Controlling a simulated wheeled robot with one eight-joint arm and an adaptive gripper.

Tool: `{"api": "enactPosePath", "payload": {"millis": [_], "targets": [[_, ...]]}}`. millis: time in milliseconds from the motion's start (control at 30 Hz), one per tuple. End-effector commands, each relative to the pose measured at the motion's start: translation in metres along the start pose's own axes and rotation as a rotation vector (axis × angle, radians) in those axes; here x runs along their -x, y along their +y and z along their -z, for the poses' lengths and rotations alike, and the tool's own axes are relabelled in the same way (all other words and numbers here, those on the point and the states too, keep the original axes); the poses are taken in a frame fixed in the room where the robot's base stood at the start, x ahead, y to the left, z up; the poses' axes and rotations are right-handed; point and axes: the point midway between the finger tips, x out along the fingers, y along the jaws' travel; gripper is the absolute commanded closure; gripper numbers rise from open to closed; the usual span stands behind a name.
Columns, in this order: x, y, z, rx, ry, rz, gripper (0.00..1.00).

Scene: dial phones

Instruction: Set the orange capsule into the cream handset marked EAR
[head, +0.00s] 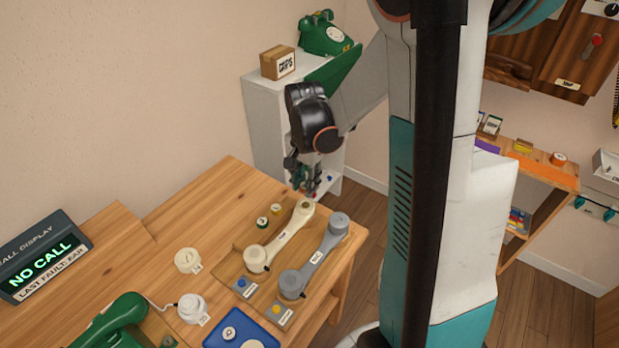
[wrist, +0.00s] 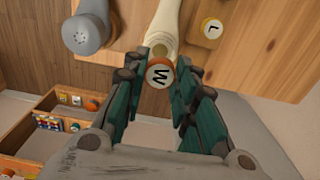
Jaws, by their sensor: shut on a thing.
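The orange capsule (wrist: 160,75), with a dark letter on its white face, is between the fingertips of my gripper (wrist: 160,84), which is shut on it. In the head view my gripper (head: 306,183) is just beyond the far end of the cream handset (head: 284,236), above the table's far edge. The cream handset lies on a wooden cradle; its round near cap is on and its far end looks bare. In the wrist view the capsule overlaps the end of the cream handset (wrist: 166,32); I cannot tell whether they touch. The EAR mark is not readable.
A grey handset (head: 316,257) lies parallel, right of the cream one. Small capsules (head: 276,208) stand to its left. Loose cream caps (head: 188,260), a blue tray (head: 215,338) and a green phone (head: 118,322) are nearer. The display (head: 45,258) reads NO CALL, LAST FAULT: EAR.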

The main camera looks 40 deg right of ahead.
Motion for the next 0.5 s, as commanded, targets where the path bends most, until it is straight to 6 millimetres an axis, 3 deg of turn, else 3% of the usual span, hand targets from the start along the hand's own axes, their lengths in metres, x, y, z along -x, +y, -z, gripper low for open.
{"api": "enactPosePath", "payload": {"millis": [500], "targets": [[-0.044, 0.000, 0.001, -0.001, 0.000, 0.000, 0.93]]}}
